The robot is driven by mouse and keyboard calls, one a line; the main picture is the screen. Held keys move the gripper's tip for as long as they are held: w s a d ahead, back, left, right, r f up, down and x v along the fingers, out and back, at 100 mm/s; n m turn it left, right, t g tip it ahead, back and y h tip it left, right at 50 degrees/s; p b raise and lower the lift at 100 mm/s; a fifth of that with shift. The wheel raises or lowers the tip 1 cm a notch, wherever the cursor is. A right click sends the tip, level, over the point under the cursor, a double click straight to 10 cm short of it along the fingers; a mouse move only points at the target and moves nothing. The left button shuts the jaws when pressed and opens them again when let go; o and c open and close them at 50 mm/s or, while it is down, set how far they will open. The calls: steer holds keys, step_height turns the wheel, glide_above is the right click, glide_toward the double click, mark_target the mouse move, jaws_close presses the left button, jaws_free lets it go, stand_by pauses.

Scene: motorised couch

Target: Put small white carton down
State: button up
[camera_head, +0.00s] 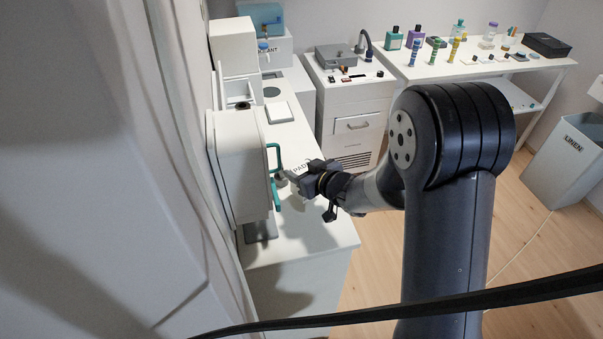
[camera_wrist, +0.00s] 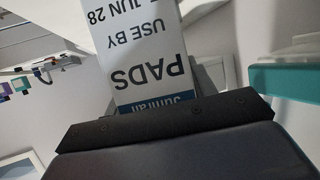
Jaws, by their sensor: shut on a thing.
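The small white carton (camera_wrist: 140,55) fills the middle of the wrist view, with "PADS" and "USE BY" printed on it and a blue band at its lower edge. The lettering shows upside down. My gripper (camera_head: 300,178) is shut on the carton, and in the wrist view the carton stands out from between the jaws.
A white cabinet-like unit (camera_head: 238,165) with a teal handle (camera_head: 275,160) stands just left of my gripper. A flat white square (camera_head: 279,112) lies further back on the counter. Bottles stand on the back table (camera_head: 480,68). A linen bin (camera_head: 566,158) is at right.

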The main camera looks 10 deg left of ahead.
steer(key=shift+f, duration=0.65)
steer(key=shift+f, duration=0.25)
steer(key=o, duration=1)
steer(key=shift+r, duration=0.1)
steer(key=shift+c, duration=0.2)
steer(key=shift+r, duration=0.1)
